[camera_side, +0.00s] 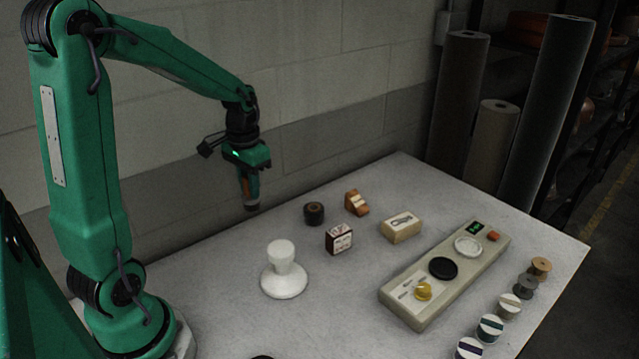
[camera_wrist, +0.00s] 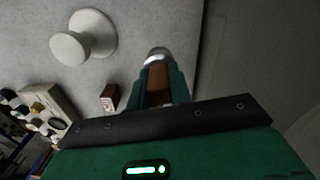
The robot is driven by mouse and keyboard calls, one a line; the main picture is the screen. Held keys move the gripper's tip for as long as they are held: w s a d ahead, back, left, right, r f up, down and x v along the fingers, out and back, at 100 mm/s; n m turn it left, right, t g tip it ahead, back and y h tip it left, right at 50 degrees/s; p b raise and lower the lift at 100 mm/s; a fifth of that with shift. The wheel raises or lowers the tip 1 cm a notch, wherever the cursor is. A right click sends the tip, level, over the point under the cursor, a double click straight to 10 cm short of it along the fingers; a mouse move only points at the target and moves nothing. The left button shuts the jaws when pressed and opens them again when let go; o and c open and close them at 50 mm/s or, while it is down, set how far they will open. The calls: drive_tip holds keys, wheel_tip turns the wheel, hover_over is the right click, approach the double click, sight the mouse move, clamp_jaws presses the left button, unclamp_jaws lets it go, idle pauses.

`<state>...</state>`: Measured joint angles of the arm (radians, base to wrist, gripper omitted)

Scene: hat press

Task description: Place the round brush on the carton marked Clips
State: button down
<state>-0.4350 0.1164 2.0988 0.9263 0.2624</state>
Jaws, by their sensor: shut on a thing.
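My gripper (camera_side: 249,185) is shut on a slim brown piece with a dark end, which appears to be the round brush (camera_side: 251,206). It hangs upright above the table's back left edge. In the wrist view the brush (camera_wrist: 157,68) shows brown between my fingers (camera_wrist: 158,84), with a pale grey rounded end. A dark red-brown carton (camera_side: 339,243) with white labels stands mid-table, right of and apart from the brush. A tan box (camera_side: 402,228) with a clip-like drawing on its pale top stands farther right. I cannot read which is marked Clips.
A white pedestal (camera_side: 284,281) stands in front of the dark carton. A dark roll (camera_side: 314,213) and a brown wedge (camera_side: 356,203) are behind it. A long control panel (camera_side: 445,272) and several spools (camera_side: 524,286) fill the right. The wall is close behind my gripper.

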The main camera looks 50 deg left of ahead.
drive_tip(key=w+d+r, duration=0.2)
drive_tip(key=w+d, duration=0.4)
drive_tip(key=w, duration=0.3)
drive_tip(key=w+d+r+m, duration=0.1)
drive_tip(key=w+d, duration=0.5)
drive_tip(key=d, duration=0.6)
drive_tip(key=w+d+r+m, duration=0.15)
drive_tip(key=w+d, duration=0.35)
drive_tip(key=d, duration=0.7)
hover_over(394, 226)
wheel_tip(394, 226, down, 7)
drive_tip(key=shift+n, duration=0.25)
drive_tip(key=shift+f, duration=0.15)
drive_tip(key=shift+f, duration=1.85)
drive_tip(key=shift+f, duration=0.15)
